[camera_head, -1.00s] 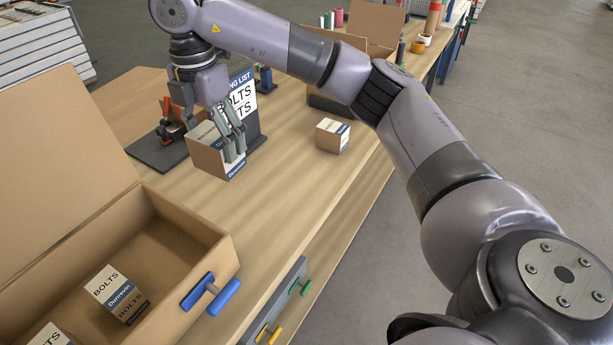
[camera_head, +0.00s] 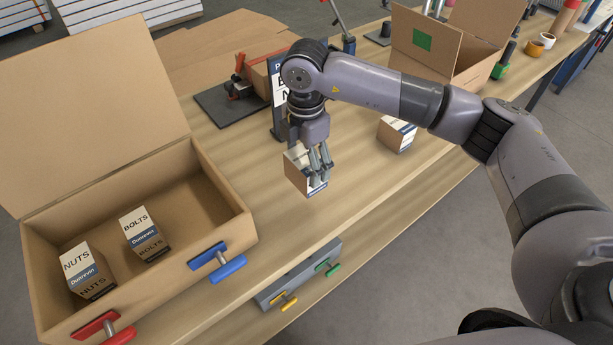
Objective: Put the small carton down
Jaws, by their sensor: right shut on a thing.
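My right gripper (camera_head: 318,172) points down and is shut on a small carton (camera_head: 299,178), brown with a white and blue label. The carton is over the workbench, right of the large open box; whether its base touches the bench top I cannot tell. The fingers cover part of its label side. My left gripper does not show.
A large open box (camera_head: 236,228) at left holds a NUTS carton (camera_head: 88,270) and a BOLTS carton (camera_head: 145,233). A packing list stand (camera_head: 278,100) is close behind my gripper. Another open box (camera_head: 423,44) stands at the back. Bench top (camera_head: 365,185) right of the held carton is clear.

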